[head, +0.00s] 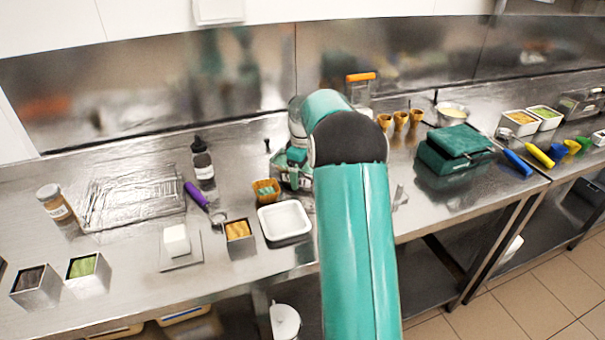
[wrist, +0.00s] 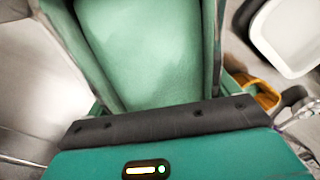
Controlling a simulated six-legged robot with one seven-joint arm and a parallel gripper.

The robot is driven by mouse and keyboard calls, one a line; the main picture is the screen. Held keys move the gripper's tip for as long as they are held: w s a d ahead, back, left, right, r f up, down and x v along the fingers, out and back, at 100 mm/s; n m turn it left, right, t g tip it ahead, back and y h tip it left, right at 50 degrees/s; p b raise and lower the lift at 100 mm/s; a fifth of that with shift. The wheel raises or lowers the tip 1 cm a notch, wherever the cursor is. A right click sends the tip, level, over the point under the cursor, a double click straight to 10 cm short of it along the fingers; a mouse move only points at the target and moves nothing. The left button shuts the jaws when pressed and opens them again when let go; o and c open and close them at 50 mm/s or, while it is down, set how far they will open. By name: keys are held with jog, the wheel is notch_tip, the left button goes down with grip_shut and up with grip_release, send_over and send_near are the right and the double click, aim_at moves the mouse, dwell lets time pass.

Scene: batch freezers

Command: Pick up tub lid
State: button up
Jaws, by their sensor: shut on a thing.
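My gripper (head: 291,172) is low over the steel counter, just behind the white tub and partly hidden by my arm. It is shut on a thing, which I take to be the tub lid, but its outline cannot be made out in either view. In the wrist view a smooth pale green surface fills the space between the dark green side bars. The white tub (head: 285,221) stands open and empty on the counter. Its corner also shows at the upper right of the wrist view (wrist: 286,40).
A small orange basket (head: 266,190) stands close left of my gripper. A purple-handled tool (head: 197,196), a dark bottle (head: 203,165) and a metal tin (head: 238,237) are further left. A green box (head: 456,150) and several cones (head: 400,119) are right. A wall rises behind.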

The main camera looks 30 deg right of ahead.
jog(key=shift+f, duration=0.25)
jog(key=shift+f, duration=0.15)
jog(key=o, duration=1.3)
